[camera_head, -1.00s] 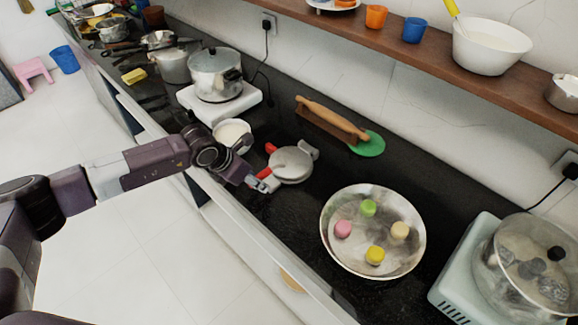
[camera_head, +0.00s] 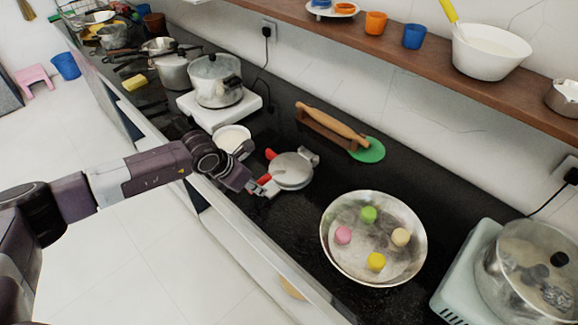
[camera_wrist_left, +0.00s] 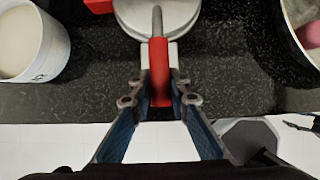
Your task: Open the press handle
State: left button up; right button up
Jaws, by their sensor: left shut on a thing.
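The press (camera_head: 291,170) is a round silver metal plate pair with red grips, lying on the black counter and looking closed. One red handle grip (camera_wrist_left: 160,72) is on a metal rod along the middle of the left wrist view. A second red grip (camera_head: 270,154) sticks out at the press's upper left. My left gripper (camera_head: 263,187) is at the near-left side of the press. In the left wrist view its fingers (camera_wrist_left: 160,92) stand on both sides of the red handle grip, shut on it. My right gripper is not in view.
A white bowl (camera_head: 232,139) of pale powder stands just left of the press. A metal bowl (camera_head: 334,253) with several coloured dough balls stands to the right. Behind are a rolling pin (camera_head: 332,119), a green disc (camera_head: 371,152) and a pot (camera_head: 216,80).

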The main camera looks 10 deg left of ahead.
pick_arm(q)
jog(key=shift+r, duration=0.1)
jog(key=shift+w+d+r+p, duration=0.2)
jog(key=shift+r+p, duration=0.15)
jog(key=shift+r, duration=0.5)
jog(key=shift+w+d+r+p, duration=0.15)
jog(key=shift+r+p, duration=0.2)
jog(key=shift+r, duration=0.45)
jog(key=shift+a, duration=0.1)
jog(key=shift+r, duration=0.1)
jog(key=shift+w+d+r+p, duration=0.2)
jog(key=shift+w+r, duration=0.05)
jog(key=shift+r, duration=0.5)
jog(key=shift+w+d+r+p, duration=0.2)
jog(key=shift+w+r, duration=0.05)
jog(key=shift+r, duration=0.6)
jog(key=shift+w, duration=0.1)
